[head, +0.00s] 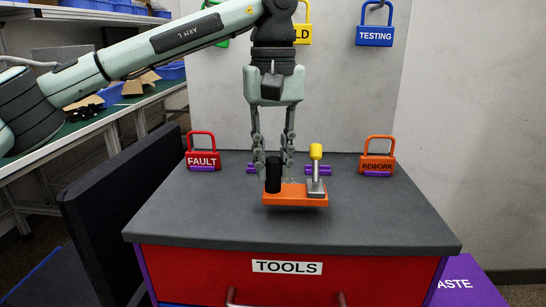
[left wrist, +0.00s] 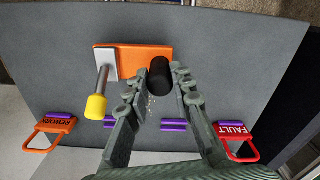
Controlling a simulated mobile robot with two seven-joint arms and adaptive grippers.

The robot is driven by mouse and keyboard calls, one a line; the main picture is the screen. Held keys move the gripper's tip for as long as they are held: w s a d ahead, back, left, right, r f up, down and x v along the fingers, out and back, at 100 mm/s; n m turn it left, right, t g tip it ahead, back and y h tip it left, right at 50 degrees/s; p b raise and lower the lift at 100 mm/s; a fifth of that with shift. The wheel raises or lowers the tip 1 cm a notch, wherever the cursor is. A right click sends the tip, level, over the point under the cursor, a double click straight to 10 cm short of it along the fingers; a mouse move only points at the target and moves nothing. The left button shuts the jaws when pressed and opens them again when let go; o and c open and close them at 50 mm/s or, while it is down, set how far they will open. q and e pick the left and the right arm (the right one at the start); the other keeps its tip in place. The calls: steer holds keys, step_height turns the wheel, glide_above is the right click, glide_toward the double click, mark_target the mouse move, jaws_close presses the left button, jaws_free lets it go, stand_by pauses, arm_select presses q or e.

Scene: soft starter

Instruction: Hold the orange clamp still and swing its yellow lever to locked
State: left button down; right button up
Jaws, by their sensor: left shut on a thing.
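The orange clamp (head: 296,198) lies on the grey top of the tools cabinet, near its middle. It has a black upright grip (head: 273,176) at its left end and a grey metal block with a lever at its right end. The yellow lever tip (head: 316,152) stands up above the block. In the left wrist view the clamp's orange base (left wrist: 146,58) is at the top, with the yellow tip (left wrist: 96,107) at left. My left gripper (head: 275,168) reaches down from above, its fingers on either side of the black grip (left wrist: 160,76). My right gripper is not in view.
A red FAULT padlock (head: 203,152) and an orange REWORK padlock (head: 377,156) stand at the cabinet top's back corners. Purple holders (head: 318,170) sit between them. A blue TESTING padlock (head: 375,26) hangs on the back panel. The front of the grey top (head: 290,230) is clear.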

mark_target(273, 178)
arm_select(q)
steer(key=shift+f+b, duration=0.75)
steer(key=shift+f, duration=0.85)
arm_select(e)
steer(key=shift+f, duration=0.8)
arm_select(q)
steer(key=shift+r, duration=0.1)
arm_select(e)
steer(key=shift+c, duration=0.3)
